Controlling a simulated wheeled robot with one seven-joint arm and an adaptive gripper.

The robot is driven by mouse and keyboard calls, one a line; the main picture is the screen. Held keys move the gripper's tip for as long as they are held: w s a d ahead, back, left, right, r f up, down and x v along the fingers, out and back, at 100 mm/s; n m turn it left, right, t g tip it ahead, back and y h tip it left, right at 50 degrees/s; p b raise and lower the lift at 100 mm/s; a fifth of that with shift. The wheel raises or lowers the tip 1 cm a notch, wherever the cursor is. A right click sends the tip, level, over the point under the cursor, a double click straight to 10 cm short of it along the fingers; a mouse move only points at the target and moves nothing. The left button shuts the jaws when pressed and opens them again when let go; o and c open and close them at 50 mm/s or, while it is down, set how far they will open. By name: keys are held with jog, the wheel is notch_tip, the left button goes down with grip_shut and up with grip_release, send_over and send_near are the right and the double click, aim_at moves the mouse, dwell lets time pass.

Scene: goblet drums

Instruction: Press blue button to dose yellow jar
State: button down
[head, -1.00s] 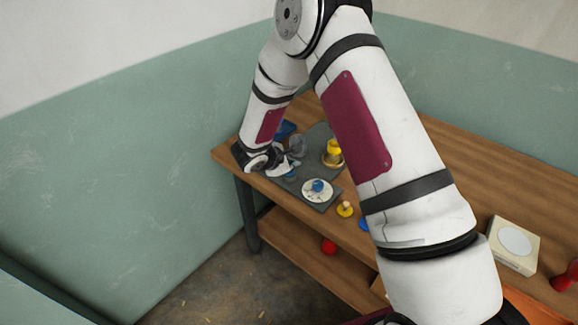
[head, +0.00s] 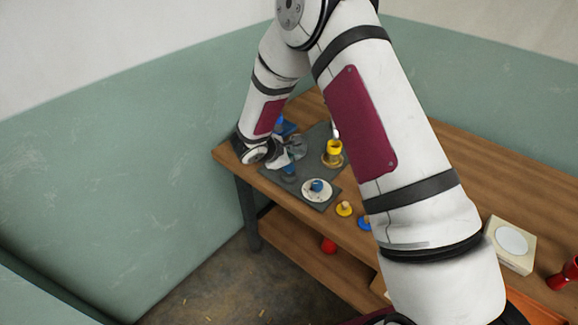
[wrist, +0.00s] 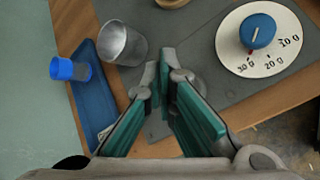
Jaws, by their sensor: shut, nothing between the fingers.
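The yellow jar (head: 334,149) stands to the right of my gripper in the head view. A blue dial (wrist: 257,31) sits on a white disc (wrist: 282,58) marked 10 g, 20 g and 30 g.
A metal cup (wrist: 122,43), a blue tray (wrist: 105,88) and a blue cup (wrist: 70,69) lie left of my fingers in the wrist view. The board (head: 330,204) rests near the table's front edge. Yellow (head: 344,209) and blue (head: 365,223) pieces lie to its right.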

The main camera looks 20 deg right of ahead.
aim_at(291, 167)
jog(key=shift+r+p, duration=0.65)
jog(key=shift+r, duration=1.85)
jog(key=s+d+r+m+g, duration=0.1)
jog(key=s+d+r+m, duration=0.3)
jog(key=s+r, duration=0.55)
jog(key=s+d+r+m+g, duration=0.25)
jog(key=s+r+m, duration=0.35)
jog(key=r, duration=0.7)
jog(key=s+a+r+m+t+y, duration=0.1)
jog(key=s+a+r+m+y, duration=0.1)
jog(key=s, duration=0.5)
jog(key=s+a+r+m+t+y, duration=0.1)
jog(key=s+a+r+m+y, duration=0.1)
jog(key=s, duration=0.5)
jog(key=s+a+r+m+t+y, duration=0.1)
jog(key=s+a+r+m+y, duration=0.1)
jog(key=s, duration=0.5)
jog(key=shift+s+a+r+m+y, duration=0.25)
jog(key=shift+a+m+y, duration=0.15)
jog(key=shift+y, duration=0.2)
